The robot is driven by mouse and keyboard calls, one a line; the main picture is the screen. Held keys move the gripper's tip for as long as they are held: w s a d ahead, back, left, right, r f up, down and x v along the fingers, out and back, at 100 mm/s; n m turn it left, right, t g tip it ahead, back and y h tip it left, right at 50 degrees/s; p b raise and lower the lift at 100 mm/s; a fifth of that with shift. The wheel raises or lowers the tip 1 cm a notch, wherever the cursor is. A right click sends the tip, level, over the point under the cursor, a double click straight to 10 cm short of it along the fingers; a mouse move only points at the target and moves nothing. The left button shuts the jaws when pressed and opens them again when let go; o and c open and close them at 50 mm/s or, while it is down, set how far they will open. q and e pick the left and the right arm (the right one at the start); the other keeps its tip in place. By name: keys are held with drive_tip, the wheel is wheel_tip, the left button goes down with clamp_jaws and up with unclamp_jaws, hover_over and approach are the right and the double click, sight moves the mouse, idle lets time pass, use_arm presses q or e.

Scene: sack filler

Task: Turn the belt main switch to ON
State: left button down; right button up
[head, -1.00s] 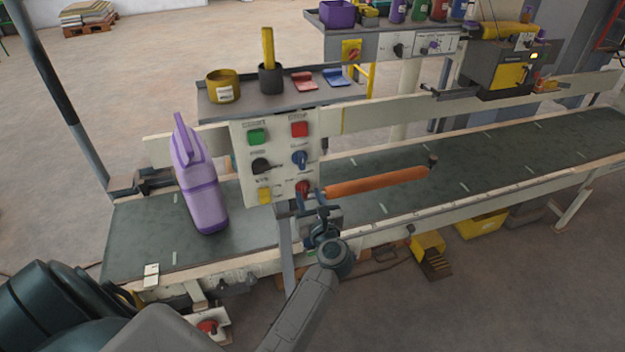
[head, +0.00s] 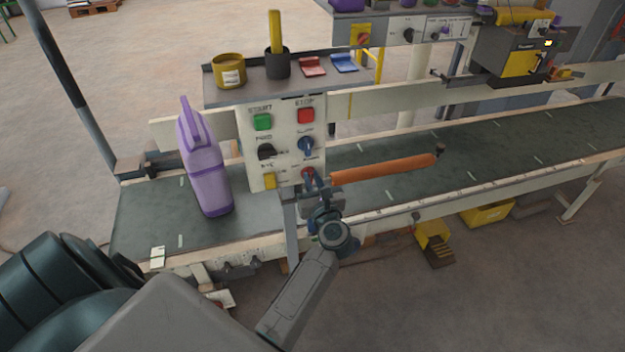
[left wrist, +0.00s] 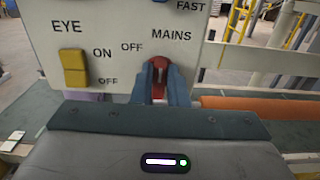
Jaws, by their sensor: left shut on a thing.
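The control panel (head: 283,125) stands upright behind the conveyor's near edge. Its red mains switch (head: 307,172) is at the lower right; in the left wrist view the red knob (left wrist: 160,66) sits below the word MAINS, with OFF to its upper left. The knob's handle looks about upright. My left gripper (head: 312,184) is at this switch, its two blue fingers (left wrist: 160,88) shut on the knob from both sides and hiding its lower part. My right gripper is not in view.
A yellow eye switch (left wrist: 75,68) is left of the red knob. Green start (head: 262,122) and red stop (head: 306,115) buttons are above. A purple jug (head: 205,170) stands on the belt (head: 150,215) to the left. An orange bar (head: 385,169) extends right of the gripper.

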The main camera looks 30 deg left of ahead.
use_arm(q)
drive_tip(key=shift+w+r+m+p, duration=0.1)
drive_tip(key=shift+m+p, duration=0.4)
drive_tip(key=shift+m, duration=0.2)
drive_tip(key=shift+d+m+p, duration=0.15)
drive_tip(key=shift+m+p, duration=0.65)
drive_tip(key=shift+m, duration=0.4)
drive_tip(key=shift+w+d+f+m+p, duration=0.1)
drive_tip(key=shift+f+m+p, duration=0.1)
drive_tip(key=shift+m+p, duration=1.75)
drive_tip(key=shift+w+d+f+m+p, duration=0.2)
drive_tip(key=shift+m+p, duration=0.9)
drive_tip(key=shift+m, duration=1.55)
drive_tip(key=shift+w+a+f+m+p, duration=0.1)
drive_tip(key=shift+f+m+p, duration=0.15)
drive_tip(key=shift+m+p, duration=1.7)
drive_tip(key=shift+m+b, duration=0.35)
drive_tip(key=shift+m, duration=0.1)
drive_tip(key=c, duration=1.4)
unclamp_jaws()
drive_tip(key=shift+f, duration=0.1)
drive_tip(key=shift+c, duration=0.2)
